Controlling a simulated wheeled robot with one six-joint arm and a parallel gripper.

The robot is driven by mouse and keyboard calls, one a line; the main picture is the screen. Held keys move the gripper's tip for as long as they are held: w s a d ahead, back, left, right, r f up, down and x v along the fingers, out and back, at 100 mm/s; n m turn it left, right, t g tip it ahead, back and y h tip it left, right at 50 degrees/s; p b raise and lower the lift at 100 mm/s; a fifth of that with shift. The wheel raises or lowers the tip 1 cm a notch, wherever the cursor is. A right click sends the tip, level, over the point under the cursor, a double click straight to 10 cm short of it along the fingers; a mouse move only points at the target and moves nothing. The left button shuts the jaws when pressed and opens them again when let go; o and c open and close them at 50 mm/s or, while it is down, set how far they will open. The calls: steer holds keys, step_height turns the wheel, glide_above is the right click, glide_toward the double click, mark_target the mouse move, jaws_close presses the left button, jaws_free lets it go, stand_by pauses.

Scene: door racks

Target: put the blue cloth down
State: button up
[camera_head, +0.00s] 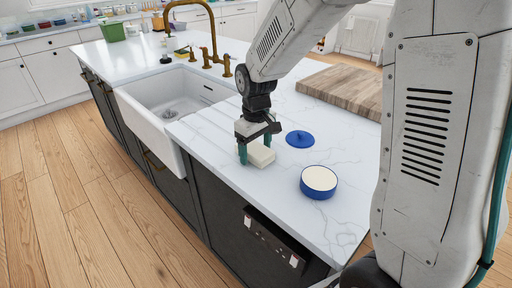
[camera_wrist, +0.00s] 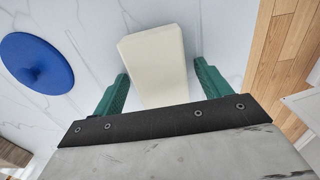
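I see no blue cloth in either view. A cream-coloured block (camera_head: 261,155) is at my gripper on the white marble counter; it also shows in the wrist view (camera_wrist: 155,65). My gripper (camera_head: 256,146) points down at it, with its green fingers (camera_wrist: 162,82) on either side of the block. Narrow gaps seem to show between the fingers and the block, so the gripper looks open around it. A flat round blue lid with a knob (camera_head: 300,139) lies behind and to the right; the wrist view shows it at the left (camera_wrist: 36,62).
A round blue dish with a cream inside (camera_head: 318,182) stands near the counter's front edge. A wooden board (camera_head: 345,90) lies at the back right. A white sink (camera_head: 172,100) with a brass tap (camera_head: 213,45) is at the left. The counter (camera_head: 335,225) is clear at the front right.

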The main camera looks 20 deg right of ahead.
mark_target(256, 148)
step_height(256, 148, up, 12)
steer(key=s+d+r+m, duration=0.1)
steer(key=s+m, duration=0.1)
steer(key=s, duration=1.1)
steer(key=s+d+r+m+t, duration=0.1)
steer(key=s+d+m, duration=0.1)
steer(key=s, duration=1.1)
steer(key=shift+s+r+m, duration=0.3)
steer(key=shift+s, duration=0.1)
